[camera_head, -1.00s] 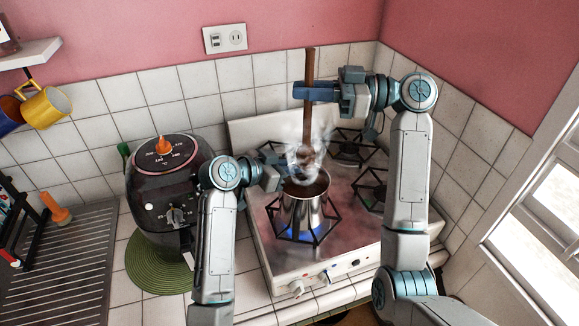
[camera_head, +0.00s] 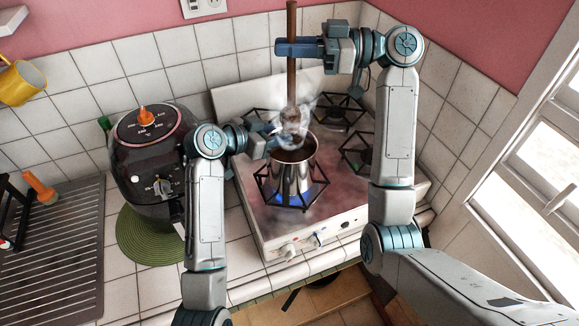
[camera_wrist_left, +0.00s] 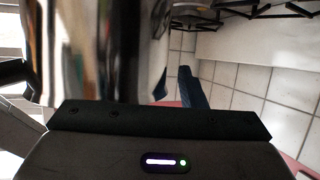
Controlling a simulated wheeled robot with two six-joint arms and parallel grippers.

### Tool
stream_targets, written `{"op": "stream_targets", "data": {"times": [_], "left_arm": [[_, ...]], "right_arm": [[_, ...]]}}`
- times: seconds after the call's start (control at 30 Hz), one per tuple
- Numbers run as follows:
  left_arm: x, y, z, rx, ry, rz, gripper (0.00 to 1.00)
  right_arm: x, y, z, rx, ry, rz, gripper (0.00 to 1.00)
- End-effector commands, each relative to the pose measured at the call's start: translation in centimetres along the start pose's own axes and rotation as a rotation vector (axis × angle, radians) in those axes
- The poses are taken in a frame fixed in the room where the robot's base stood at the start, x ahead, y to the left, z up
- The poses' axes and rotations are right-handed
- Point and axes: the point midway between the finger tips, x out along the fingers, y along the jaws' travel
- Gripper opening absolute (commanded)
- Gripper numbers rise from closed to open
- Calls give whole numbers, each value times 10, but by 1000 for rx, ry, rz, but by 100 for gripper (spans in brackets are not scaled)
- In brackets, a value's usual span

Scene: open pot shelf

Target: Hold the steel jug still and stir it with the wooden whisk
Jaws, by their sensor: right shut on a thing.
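The steel jug (camera_head: 292,175) stands upright on the front burner, over a blue flame, with dark brown contents at its mouth. It also shows close up in the left wrist view (camera_wrist_left: 100,50). My right gripper (camera_head: 293,48) is shut on the wooden whisk (camera_head: 291,78) high on its handle and holds it upright over the jug. Steam blurs the whisk's lower end, so I cannot tell how deep it reaches. My left gripper (camera_head: 268,142) is at the jug's left side near the rim. One blue finger shows beside the jug in the wrist view; its grip is unclear.
The white stove (camera_head: 330,228) has several black pan supports around the jug. A dark air fryer (camera_head: 150,160) stands left of my left arm on a green mat (camera_head: 150,240). A drying rack (camera_head: 55,260) lies far left. A window (camera_head: 540,170) is at right.

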Motion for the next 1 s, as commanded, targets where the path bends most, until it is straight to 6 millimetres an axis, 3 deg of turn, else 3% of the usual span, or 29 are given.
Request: {"op": "stream_targets", "data": {"times": [0.23, 0.5, 0.7, 1.0], "left_arm": [[-18, -1, -1, 2, 3, -3, 37], [-77, -2, 0, 4, -1, -4, 37], [-107, -1, 1, 2, -2, -2, 37], [-121, 0, 1, 0, 0, 1, 37]], "right_arm": [[0, 0, 0, 0, 0, 0, 0], [0, 0, -1, 0, 0, 0, 0], [0, 0, -1, 0, 0, 0, 0], [0, 0, -1, 0, 0, 0, 0]]}}
